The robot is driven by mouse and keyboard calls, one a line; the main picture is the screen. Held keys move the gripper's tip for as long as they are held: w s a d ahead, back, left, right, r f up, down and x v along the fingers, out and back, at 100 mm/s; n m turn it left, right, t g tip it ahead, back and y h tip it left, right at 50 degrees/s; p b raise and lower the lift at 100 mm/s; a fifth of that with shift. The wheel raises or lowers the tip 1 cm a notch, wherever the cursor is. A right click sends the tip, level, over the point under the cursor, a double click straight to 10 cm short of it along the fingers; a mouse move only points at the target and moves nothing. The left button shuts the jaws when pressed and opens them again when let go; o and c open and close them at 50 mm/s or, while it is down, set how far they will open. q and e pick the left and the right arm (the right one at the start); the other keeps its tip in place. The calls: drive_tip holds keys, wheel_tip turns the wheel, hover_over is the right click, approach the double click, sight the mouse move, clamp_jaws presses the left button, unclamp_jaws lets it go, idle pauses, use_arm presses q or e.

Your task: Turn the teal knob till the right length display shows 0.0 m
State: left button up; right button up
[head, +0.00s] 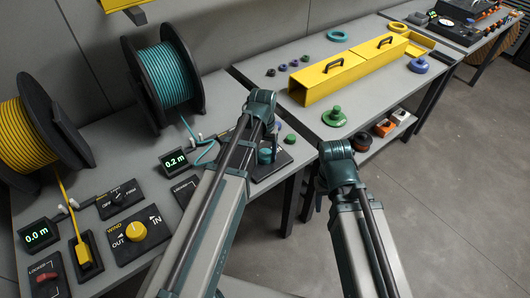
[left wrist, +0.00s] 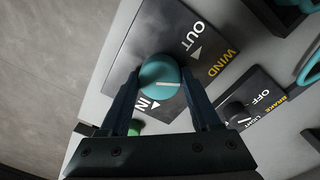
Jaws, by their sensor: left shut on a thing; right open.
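The teal knob (left wrist: 160,76) sits on a dark wind plate marked OUT and IN in the left wrist view. Its white pointer line shows on its top. My left gripper (left wrist: 163,90) has its two fingers on either side of the knob and is shut on it. In the head view the knob (head: 265,156) is partly hidden behind my left arm. The right length display (head: 174,162) reads 0.2 m. The teal cable reel (head: 163,78) stands behind it. My right gripper (head: 322,180) is in front of the tables, away from the knob; its fingers are hardly visible there.
The yellow knob (head: 135,231) and the left display (head: 38,235), reading 0.0 m, are at the left. A brake switch (left wrist: 236,112) is beside the wind plate. A yellow box (head: 345,72) and a green knobbed disc (head: 335,116) lie on the second table.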

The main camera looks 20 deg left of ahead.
sight(264, 153)
use_arm(q)
drive_tip(key=m, duration=0.5)
drive_tip(key=shift+m, duration=0.3)
idle(0.5)
drive_tip(key=o, duration=1.4)
drive_tip(key=shift+r, duration=0.1)
wheel_tip(264, 153, up, 14)
drive_tip(key=p, duration=1.4)
drive_tip(key=shift+w+a, duration=0.1)
drive_tip(key=shift+a, duration=0.05)
drive_tip(key=shift+f, duration=0.2)
